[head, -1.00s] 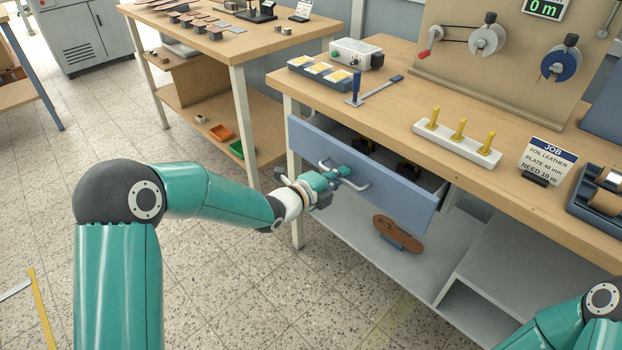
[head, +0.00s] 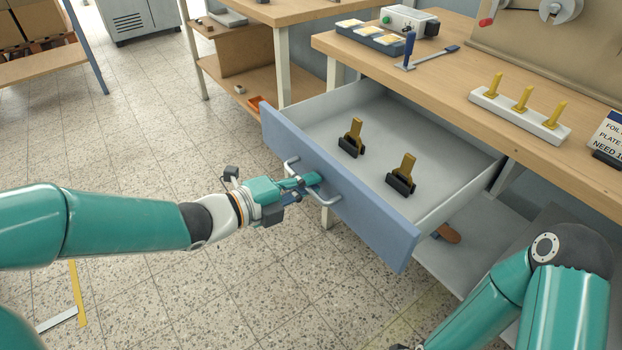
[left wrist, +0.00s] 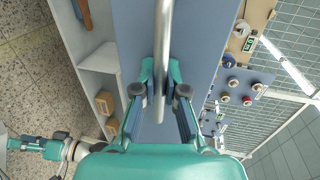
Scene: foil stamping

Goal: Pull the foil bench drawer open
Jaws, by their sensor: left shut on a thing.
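The foil bench drawer (head: 370,212) has a blue front and a light grey inside. It stands well out from the bench in the head view. Two dark stands with brass-coloured pieces (head: 352,138) are on its floor. My left gripper (head: 309,181) is shut on the drawer's metal handle (head: 329,201). In the left wrist view, the handle bar (left wrist: 162,45) runs between the fingers (left wrist: 160,88). My right arm is at the lower right of the head view. My right gripper (left wrist: 18,144) shows small at the left wrist view's lower left, its finger opening unclear.
The wooden bench top (head: 445,85) holds a blue tray of foil pieces (head: 372,40), a blue-handled lever (head: 409,50) and a white block with yellow pegs (head: 520,115). A lower shelf (head: 470,255) lies under the drawer. Tiled floor is clear in front.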

